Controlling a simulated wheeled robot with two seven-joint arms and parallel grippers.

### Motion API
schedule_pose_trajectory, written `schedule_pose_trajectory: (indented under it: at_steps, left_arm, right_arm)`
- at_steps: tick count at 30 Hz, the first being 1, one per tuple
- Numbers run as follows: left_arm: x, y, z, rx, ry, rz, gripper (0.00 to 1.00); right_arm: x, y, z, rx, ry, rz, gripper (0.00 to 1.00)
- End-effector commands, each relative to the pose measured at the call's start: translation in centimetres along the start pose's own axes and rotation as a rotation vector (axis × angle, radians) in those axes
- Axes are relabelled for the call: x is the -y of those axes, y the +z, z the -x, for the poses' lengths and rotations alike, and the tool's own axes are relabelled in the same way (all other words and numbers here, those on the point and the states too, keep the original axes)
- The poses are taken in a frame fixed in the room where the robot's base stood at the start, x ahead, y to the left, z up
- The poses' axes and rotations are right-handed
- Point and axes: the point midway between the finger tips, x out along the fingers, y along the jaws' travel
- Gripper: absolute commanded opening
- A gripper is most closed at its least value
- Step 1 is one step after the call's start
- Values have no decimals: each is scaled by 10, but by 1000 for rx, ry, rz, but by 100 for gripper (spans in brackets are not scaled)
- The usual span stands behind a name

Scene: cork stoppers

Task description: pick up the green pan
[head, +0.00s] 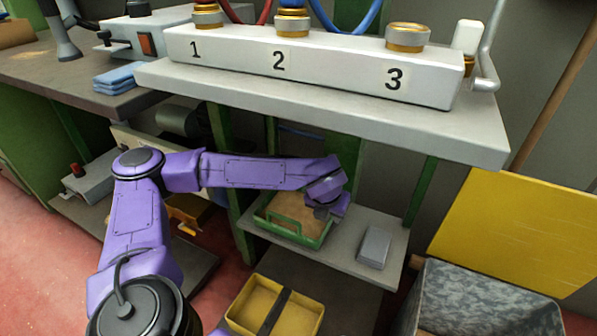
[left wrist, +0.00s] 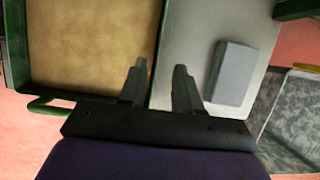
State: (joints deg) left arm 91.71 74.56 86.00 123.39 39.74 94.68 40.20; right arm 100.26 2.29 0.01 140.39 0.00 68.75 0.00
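The green pan (head: 298,239) sits on the lower grey shelf under the bench, with tan material inside and a loop handle at its front. It also fills the upper left of the left wrist view (left wrist: 75,94). My left gripper (head: 326,213) is at the pan's right side. In the left wrist view its two fingers (left wrist: 160,82) are apart, one over the pan's inside and one over the bare shelf, with the pan's side wall between them. I cannot tell whether either finger touches the wall. My right gripper is not in view.
A grey block (head: 374,246) lies on the shelf (head: 345,262) right of the pan. A yellow tray (head: 250,306) with a dark bar stands lower in front. The numbered bench (head: 330,108) overhangs the shelf. A speckled grey bin (head: 480,300) stands at right.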

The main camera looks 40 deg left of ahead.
Motion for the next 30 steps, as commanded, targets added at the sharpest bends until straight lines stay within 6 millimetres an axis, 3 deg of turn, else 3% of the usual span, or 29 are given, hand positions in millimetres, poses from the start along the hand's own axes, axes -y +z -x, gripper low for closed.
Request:
schedule_pose_trajectory:
  at_steps: [9,18,19,22,30]
  left_arm:
    - [-5,-6,-53,-1,1,0,33]
    - [-6,-4,-59,1,1,2,33]
    - [-6,-4,-59,1,1,2,30]
    - [-7,-4,-59,1,1,2,0]
    - [-7,-4,-59,2,1,3,0]
  right_arm:
    - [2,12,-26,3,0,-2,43]
    - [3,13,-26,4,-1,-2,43]
    - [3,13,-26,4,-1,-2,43]
    - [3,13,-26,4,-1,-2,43]
    - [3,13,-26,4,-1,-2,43]
